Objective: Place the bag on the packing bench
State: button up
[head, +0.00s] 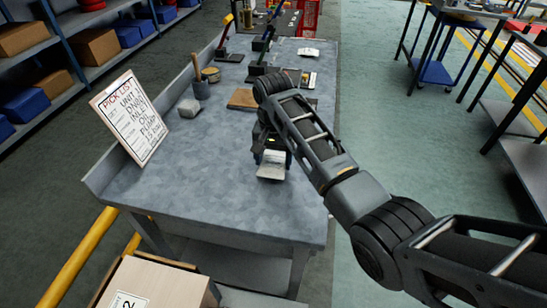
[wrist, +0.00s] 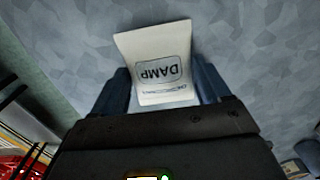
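The bag (head: 271,165) is a small white packet, seen towards the near right part of the packing bench (head: 215,205). In the wrist view the bag (wrist: 158,60) carries the word DAMP in a dark frame. My gripper (wrist: 161,85) has a dark blue finger against each side of the bag, with no clear gap. In the head view my gripper (head: 271,157) points down over the bench top, partly hidden by my arm. I cannot tell whether the bag's underside touches the bench.
A pick list board (head: 130,117) leans at the bench's left edge. A small whitish block (head: 189,108), a dark pot (head: 201,90) and a brown pad (head: 242,99) sit farther back. The near left bench top is clear. A cardboard box (head: 155,285) stands below the near edge.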

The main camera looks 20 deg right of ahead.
aim_at(273, 161)
jog(key=o, duration=0.4)
jog(key=shift+r, duration=0.15)
jog(key=shift+r+p, duration=1.35)
jog(key=shift+r, duration=4.7)
